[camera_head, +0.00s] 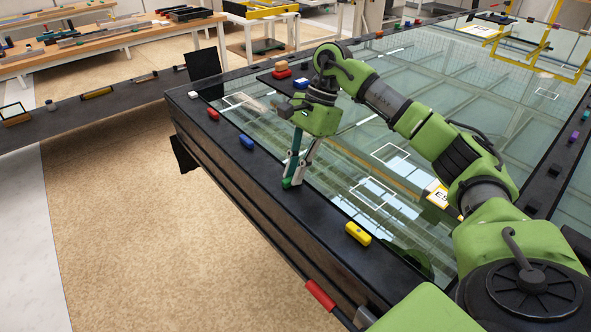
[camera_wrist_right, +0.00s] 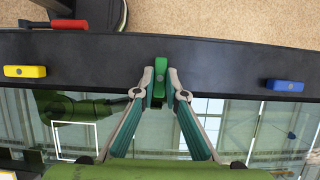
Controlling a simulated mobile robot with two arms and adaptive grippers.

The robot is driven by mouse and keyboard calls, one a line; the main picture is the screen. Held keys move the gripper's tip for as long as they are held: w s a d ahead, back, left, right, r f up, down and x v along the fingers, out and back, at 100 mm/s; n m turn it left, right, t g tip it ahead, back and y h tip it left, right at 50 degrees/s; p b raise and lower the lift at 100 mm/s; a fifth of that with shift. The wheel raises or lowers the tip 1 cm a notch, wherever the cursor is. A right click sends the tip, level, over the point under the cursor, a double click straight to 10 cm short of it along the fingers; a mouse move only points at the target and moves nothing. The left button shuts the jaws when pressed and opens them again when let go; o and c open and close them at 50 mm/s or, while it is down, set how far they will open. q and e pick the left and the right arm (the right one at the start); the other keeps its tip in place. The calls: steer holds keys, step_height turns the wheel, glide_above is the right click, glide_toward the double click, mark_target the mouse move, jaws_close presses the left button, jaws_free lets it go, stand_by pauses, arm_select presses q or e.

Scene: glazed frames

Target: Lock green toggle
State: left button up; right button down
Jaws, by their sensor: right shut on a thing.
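The green toggle (camera_wrist_right: 159,86) sits on the black frame edge of the glass panel, in the middle of the right wrist view. It lies across the edge, at a right angle to the yellow and blue toggles beside it. My right gripper (camera_wrist_right: 159,78) is shut on it, one fingertip against each side. In the head view my right gripper (camera_head: 293,184) points down at the frame edge, and its fingers largely hide the toggle there. My left gripper is not in view.
Along the same edge are a yellow toggle (camera_head: 358,233), a blue toggle (camera_head: 246,142), a red toggle (camera_head: 212,114) and a white one (camera_head: 193,94). A red-handled bar (camera_head: 320,294) sticks out below the edge. The glass (camera_head: 330,190) is reflective. Open floor lies left.

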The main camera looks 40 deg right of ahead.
stand_by(0.4)
steer(key=c, duration=2.1)
jaws_free()
steer(key=v, duration=1.2)
steer(key=shift+w+a, duration=0.1)
steer(key=shift+r, duration=0.15)
